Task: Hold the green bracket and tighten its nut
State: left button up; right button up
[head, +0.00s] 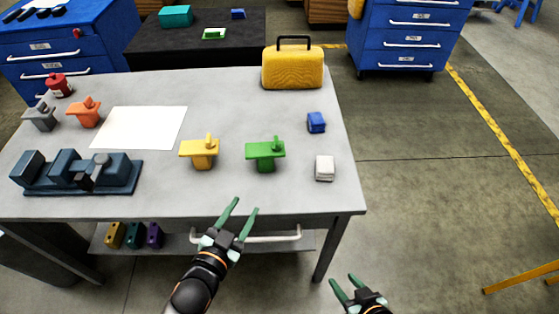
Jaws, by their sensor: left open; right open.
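The green bracket (265,154) stands upright on the grey table (220,192), right of the middle. It has a flat top plate with a small upright green piece on it; I cannot tell if that is the nut. My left gripper (246,206) is open and empty, in front of the table's front edge, below and left of the green bracket in the picture. My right gripper (343,284) is open and empty, lower down at the bottom of the picture, right of the table's front corner and well apart from the bracket.
A yellow bracket (200,153) stands left of the green one. A white block (325,168) and a blue block (316,122) lie to its right. A yellow case (292,68) stands behind. A dark blue vise (77,174), orange bracket (84,112) and white sheet (135,127) are further left.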

pick_arm(q)
jog(key=w+d+r+m+t+h, duration=0.25)
jog(key=d+r+m+h, duration=0.4)
jog(key=d+r, duration=0.5)
jog(key=s+d+r+m+g+h, duration=0.4)
jog(key=d+r+m+g+h, duration=0.35)
jog(key=r+m, duration=0.45)
jog(key=s+d+m+g, duration=0.9)
jog(key=s+m+g, duration=0.3)
jog(key=m, duration=0.5)
jog(key=s+d+f+m+g+y, duration=0.2)
jog(key=s+f+m+g+y, duration=0.15)
jog(key=s+f+m, duration=0.35)
jog(key=m+t+y, duration=1.7)
jog(key=m+t, duration=0.3)
jog(key=m, duration=0.1)
send_near(277, 144)
jog(key=x, duration=1.1)
jog(key=shift+w+f, duration=0.15)
jog(key=shift+w, duration=0.2)
